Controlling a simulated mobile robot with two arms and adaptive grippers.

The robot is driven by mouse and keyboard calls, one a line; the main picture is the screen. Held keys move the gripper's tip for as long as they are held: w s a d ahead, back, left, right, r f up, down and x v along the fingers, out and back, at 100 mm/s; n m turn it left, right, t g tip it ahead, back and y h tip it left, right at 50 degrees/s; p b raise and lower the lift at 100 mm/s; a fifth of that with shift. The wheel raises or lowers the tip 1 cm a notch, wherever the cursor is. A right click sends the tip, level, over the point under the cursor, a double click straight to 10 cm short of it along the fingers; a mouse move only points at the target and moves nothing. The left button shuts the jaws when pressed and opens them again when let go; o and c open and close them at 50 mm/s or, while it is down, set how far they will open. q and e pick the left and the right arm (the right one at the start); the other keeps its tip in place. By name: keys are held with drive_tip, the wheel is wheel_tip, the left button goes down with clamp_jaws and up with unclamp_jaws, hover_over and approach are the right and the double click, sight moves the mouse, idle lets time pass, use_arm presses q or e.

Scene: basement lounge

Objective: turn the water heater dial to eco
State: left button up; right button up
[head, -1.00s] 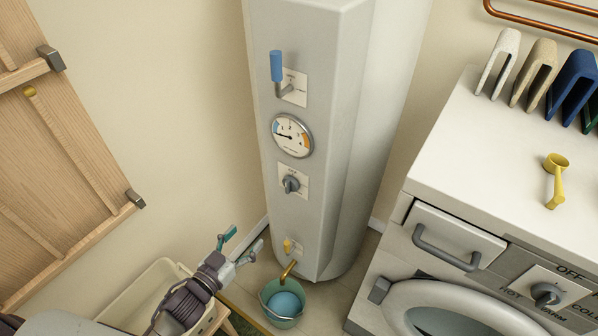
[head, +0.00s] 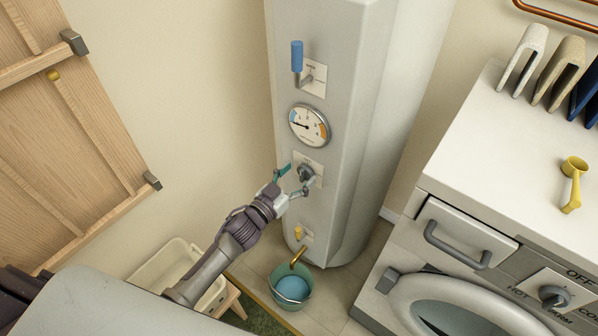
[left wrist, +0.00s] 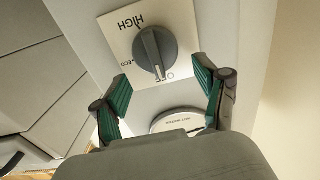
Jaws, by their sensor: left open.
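The water heater (head: 345,130) is a tall pale cylinder with a flat front. Its grey dial (head: 306,173) sits on a white plate below the round gauge (head: 310,126). In the left wrist view the dial (left wrist: 155,52) appears upside down, with HIGH, ECO and OFF printed around it. A pale line runs along its ridge, its lower end near OFF. My left gripper (head: 295,182) is open at the dial, its teal fingers spread to either side. In the left wrist view the open fingers (left wrist: 163,88) frame the dial's lower end without visibly gripping it. My right gripper is not in view.
A blue-handled lever (head: 297,58) is above the gauge. A yellow-handled tap (head: 299,233) is below the dial, over a green bucket (head: 276,298). A washing machine (head: 450,185) stands to the right. A cream bin (head: 150,275) is lower left.

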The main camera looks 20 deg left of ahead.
use_arm(q)
drive_tip(key=shift+w+d, duration=0.1)
drive_tip(key=shift+w, duration=0.3)
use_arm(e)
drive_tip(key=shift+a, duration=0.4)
use_arm(q)
drive_tip(key=shift+c, duration=0.3)
drive_tip(key=c, duration=1.1)
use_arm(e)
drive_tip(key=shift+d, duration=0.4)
